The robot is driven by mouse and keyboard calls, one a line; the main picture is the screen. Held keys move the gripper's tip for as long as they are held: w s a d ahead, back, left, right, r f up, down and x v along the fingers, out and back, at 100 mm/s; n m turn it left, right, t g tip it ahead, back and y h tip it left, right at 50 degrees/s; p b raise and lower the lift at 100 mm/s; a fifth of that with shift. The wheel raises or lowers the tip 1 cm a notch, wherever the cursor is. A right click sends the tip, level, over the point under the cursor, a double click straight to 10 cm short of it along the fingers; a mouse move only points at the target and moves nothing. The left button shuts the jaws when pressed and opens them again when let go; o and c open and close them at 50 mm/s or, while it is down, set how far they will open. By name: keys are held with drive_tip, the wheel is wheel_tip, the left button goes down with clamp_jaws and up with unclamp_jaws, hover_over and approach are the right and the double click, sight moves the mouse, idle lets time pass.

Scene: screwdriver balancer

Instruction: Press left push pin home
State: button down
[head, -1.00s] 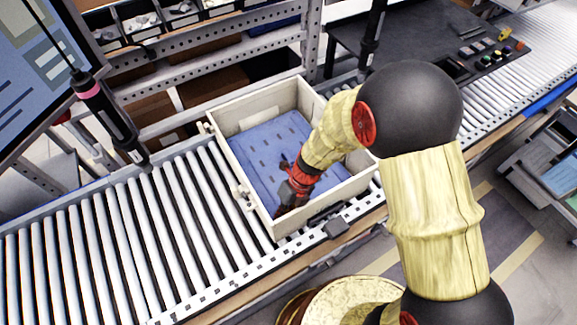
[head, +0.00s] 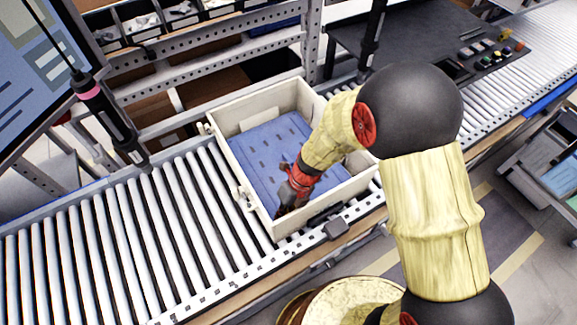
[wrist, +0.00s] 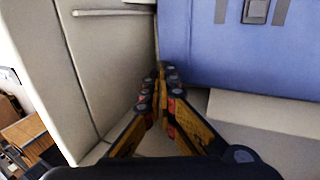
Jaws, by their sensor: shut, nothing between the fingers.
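My gripper (wrist: 161,78) is shut and empty, its fingertips together low in a corner of the white box, beside the end of the blue panel. In the head view my gripper (head: 287,208) reaches into the near end of the box (head: 252,204). The blue panel (head: 268,150) lies inside the box and has rows of small dark slots. The blue panel also fills the top right of the wrist view (wrist: 225,55). I cannot make out the left push pin in either view; the fingertips or the box wall may hide it.
The box stands on a roller conveyor (head: 130,240), its walls rising close around my gripper. A dark hanging screwdriver (head: 110,120) is to the left. A dark grey clip (wrist: 256,10) sits on the blue panel. A black control plate (head: 440,50) lies at upper right.

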drive_tip(key=shift+s+f, duration=0.15)
drive_tip(key=shift+f, duration=0.3)
idle(0.6)
drive_tip(key=shift+r, duration=0.15)
wheel_tip(320, 180, up, 5)
drive_tip(key=p, duration=0.5)
drive_tip(key=shift+p, duration=0.3)
wheel_tip(320, 180, up, 13)
drive_tip(key=p, duration=1.4)
drive_tip(key=shift+w, duration=0.2)
